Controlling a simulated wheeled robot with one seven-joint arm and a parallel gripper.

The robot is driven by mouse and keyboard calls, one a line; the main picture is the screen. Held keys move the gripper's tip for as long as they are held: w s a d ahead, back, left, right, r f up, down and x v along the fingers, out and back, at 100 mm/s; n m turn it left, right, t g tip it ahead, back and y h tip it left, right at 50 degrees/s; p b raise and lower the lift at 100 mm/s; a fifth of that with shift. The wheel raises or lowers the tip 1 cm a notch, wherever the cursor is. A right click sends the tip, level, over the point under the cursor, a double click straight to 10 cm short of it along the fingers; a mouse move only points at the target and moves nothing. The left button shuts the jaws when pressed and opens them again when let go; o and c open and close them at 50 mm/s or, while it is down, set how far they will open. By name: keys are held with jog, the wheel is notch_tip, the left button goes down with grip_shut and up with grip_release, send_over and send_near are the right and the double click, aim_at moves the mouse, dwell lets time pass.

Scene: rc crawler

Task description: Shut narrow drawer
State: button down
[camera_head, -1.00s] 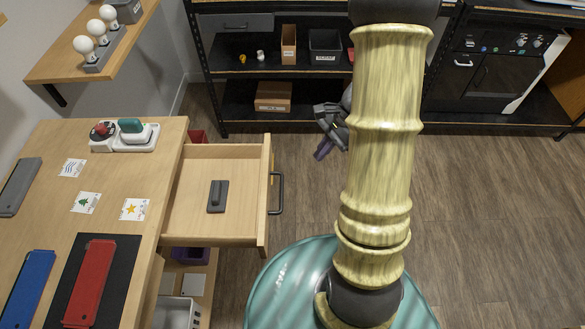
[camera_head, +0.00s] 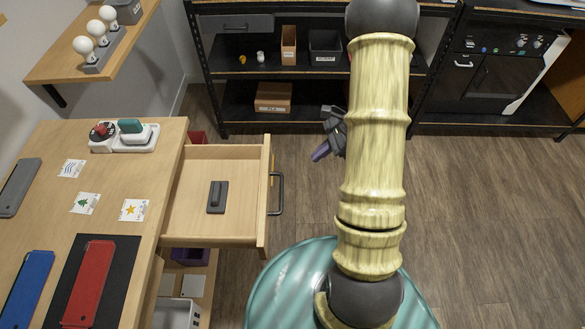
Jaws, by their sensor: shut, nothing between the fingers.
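The narrow drawer (camera_head: 264,230) is pulled out to the right from the wooden desk (camera_head: 120,210). Its front carries a dark handle (camera_head: 280,193) on the right side. A small dark grey block-like object (camera_head: 217,197) lies inside on the drawer's bottom. My gripper (camera_head: 321,153) is to the right of and a little beyond the drawer front, apart from the handle. It is partly hidden behind my arm. Its fingers are shut and empty, pointing down and to the left.
A black shelf rack (camera_head: 235,125) with boxes stands along the back. A wooden wall shelf with bulbs (camera_head: 84,45) hangs at upper left. Below the drawer are a purple bin (camera_head: 190,256) and a white bin (camera_head: 178,313). The floor (camera_head: 470,220) at right is clear.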

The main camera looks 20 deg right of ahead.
jog(key=a+f, duration=0.5)
jog(key=a, duration=0.2)
jog(key=shift+w+a+f, duration=0.25)
jog(key=shift+w+a, duration=0.1)
jog(key=shift+w, duration=0.1)
jog(key=shift+a, duration=0.1)
